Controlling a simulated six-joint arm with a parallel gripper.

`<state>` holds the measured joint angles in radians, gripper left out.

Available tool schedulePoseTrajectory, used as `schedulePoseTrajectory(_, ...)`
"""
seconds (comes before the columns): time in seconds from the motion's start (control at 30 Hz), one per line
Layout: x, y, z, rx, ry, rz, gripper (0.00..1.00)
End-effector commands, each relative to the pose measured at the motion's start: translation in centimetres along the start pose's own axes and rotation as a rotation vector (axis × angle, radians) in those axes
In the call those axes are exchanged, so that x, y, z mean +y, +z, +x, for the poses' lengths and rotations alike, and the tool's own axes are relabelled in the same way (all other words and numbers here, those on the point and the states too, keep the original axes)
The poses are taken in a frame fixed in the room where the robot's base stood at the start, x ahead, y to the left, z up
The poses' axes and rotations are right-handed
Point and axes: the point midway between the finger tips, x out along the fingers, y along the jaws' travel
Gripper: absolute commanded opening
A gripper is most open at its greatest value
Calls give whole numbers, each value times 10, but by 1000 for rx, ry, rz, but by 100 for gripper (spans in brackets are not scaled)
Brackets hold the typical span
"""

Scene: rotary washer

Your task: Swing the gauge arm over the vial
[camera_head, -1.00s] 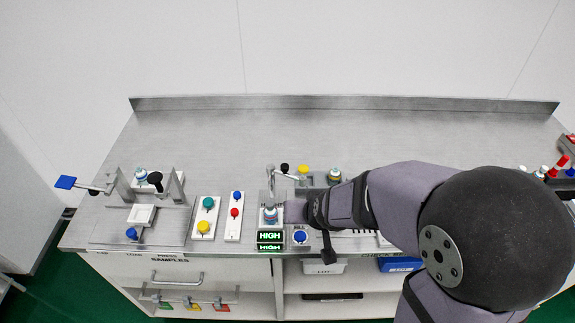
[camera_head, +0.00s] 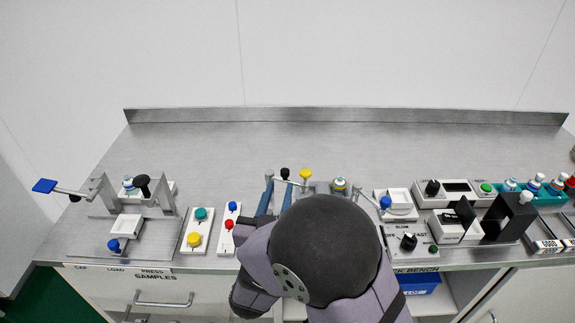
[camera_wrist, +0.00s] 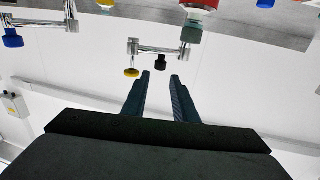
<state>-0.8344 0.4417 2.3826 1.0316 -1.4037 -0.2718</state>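The gauge arm (camera_head: 292,182) is a thin metal bar with a black knob (camera_head: 285,173) and a yellow disc (camera_head: 305,174). It points right from its post. In the wrist view, upside down, the bar (camera_wrist: 155,47) shows beyond my fingertips. The black knob (camera_wrist: 160,62) lies just past the fingertips, in line with the gap. I see no contact.
Another vial (camera_head: 340,184) stands right of the gauge arm. Farther right is a white unit with a blue-ended arm (camera_head: 385,203). Button panels (camera_head: 196,232) and a lever press (camera_head: 135,190) stand to the left. The back of the steel bench (camera_head: 240,145) is clear.

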Motion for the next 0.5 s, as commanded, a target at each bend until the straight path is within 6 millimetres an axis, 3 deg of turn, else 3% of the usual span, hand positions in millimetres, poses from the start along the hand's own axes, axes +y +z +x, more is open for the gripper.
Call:
schedulePoseTrajectory(0.27,0,-2,11,2,3,1,26)
schedulePoseTrajectory(0.5,1,-2,45,0,5,1,26)
